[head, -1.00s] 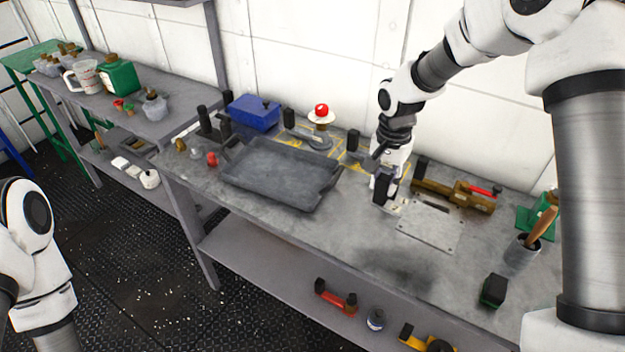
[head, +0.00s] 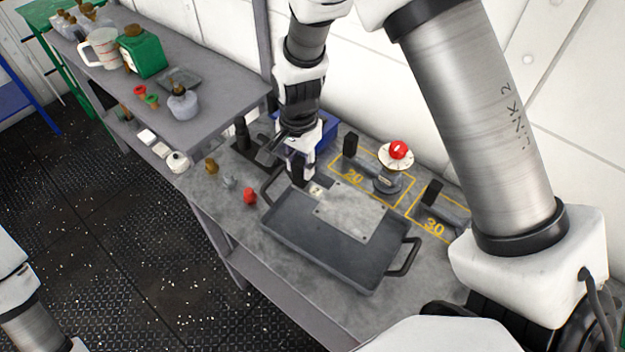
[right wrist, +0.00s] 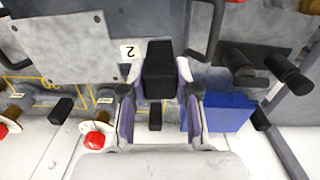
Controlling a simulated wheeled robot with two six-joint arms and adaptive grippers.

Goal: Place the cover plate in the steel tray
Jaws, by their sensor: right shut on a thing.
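The cover plate (head: 350,212) is a flat grey sheet with small holes. My right gripper (head: 298,172) is shut on the black upright grip at its far-left end. In the right wrist view the fingers (right wrist: 159,80) are on both sides of this black block, beside a "2" label, and the plate (right wrist: 75,45) extends left. The dark steel tray (head: 325,256) lies on the bench under the plate, which covers its far middle part. I cannot tell whether the plate touches the tray floor. My left gripper is out of view; only part of that arm shows.
A blue box (head: 326,130) stands behind my right gripper. A red-topped dial (head: 396,156) stands behind the tray in yellow-marked bays. A red stopper (head: 250,196) and small bottles are left of the tray. A tray handle (head: 405,258) sticks up at right.

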